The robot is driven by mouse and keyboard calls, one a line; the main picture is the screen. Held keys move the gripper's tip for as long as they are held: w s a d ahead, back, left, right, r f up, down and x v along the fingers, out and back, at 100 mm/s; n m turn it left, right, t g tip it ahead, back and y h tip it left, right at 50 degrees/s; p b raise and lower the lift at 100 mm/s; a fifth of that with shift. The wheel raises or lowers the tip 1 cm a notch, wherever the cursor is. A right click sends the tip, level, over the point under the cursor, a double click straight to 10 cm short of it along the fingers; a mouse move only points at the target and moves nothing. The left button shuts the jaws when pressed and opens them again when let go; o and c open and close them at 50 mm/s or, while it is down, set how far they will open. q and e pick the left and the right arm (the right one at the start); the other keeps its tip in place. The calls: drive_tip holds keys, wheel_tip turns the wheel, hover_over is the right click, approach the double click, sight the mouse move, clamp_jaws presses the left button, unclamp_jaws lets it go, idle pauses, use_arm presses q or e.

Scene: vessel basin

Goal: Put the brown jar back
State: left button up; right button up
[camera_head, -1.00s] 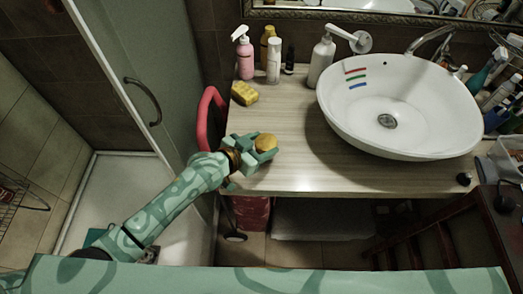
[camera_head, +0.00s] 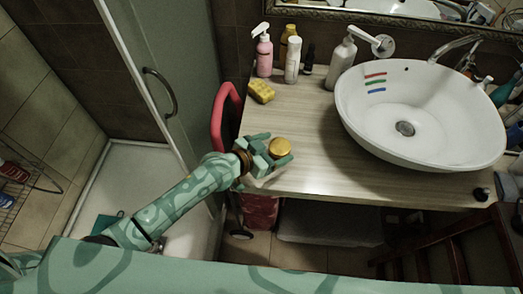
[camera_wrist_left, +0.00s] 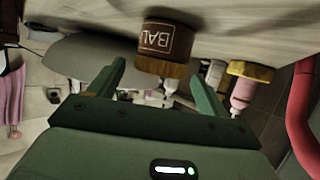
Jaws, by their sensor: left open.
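The brown jar (camera_wrist_left: 168,40) has a golden-brown lid and pale lettering in the left wrist view. In the head view only its round lid (camera_head: 280,147) shows clearly, near the front left part of the wooden counter (camera_head: 305,172). The jar stands on the counter, which fills the top of the upside-down wrist view. My left gripper (camera_head: 272,155) is open at the jar's near left side. In the wrist view its fingers (camera_wrist_left: 158,88) spread to either side of the jar, with gaps showing. My right gripper is not in view.
A yellow sponge (camera_head: 261,91) lies behind the jar. A pink spray bottle (camera_head: 263,52), a white bottle (camera_head: 292,60) and a soap dispenser (camera_head: 341,62) stand at the back. A white basin (camera_head: 420,135) is at right. A red curved object (camera_head: 226,112) rises beside the counter's left edge.

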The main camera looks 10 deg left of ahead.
use_arm(q)
drive_tip(key=p+v, duration=0.2)
drive_tip(key=v, duration=0.9)
drive_tip(key=shift+s, duration=0.2)
drive_tip(key=shift+r, duration=0.1)
